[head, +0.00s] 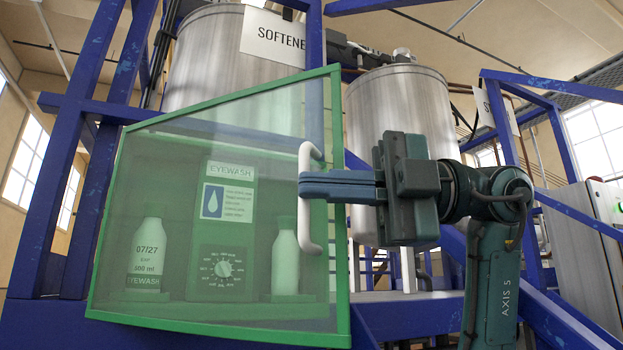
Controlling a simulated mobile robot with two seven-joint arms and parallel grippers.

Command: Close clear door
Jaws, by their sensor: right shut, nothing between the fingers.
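The clear door (262,130) is a see-through panel in a green frame, standing in front of the green eyewash cabinet. Its right, handle side looks nearer to me than its left side, so it appears swung out; the exact gap cannot be told. A white upright bar handle (312,237) is on its right side. My right gripper (303,186) reaches in from the right, its shut fingers level and crossing the middle of the handle. They hide that part of the handle, and nothing is between them. Whether they touch it cannot be told. My left gripper is not in view.
Behind the panel are two white eyewash bottles (147,255) (285,262) and a green box with a dial (223,269). Blue frame posts (65,150) stand around the cabinet. Large steel tanks (394,95) (215,60) stand behind.

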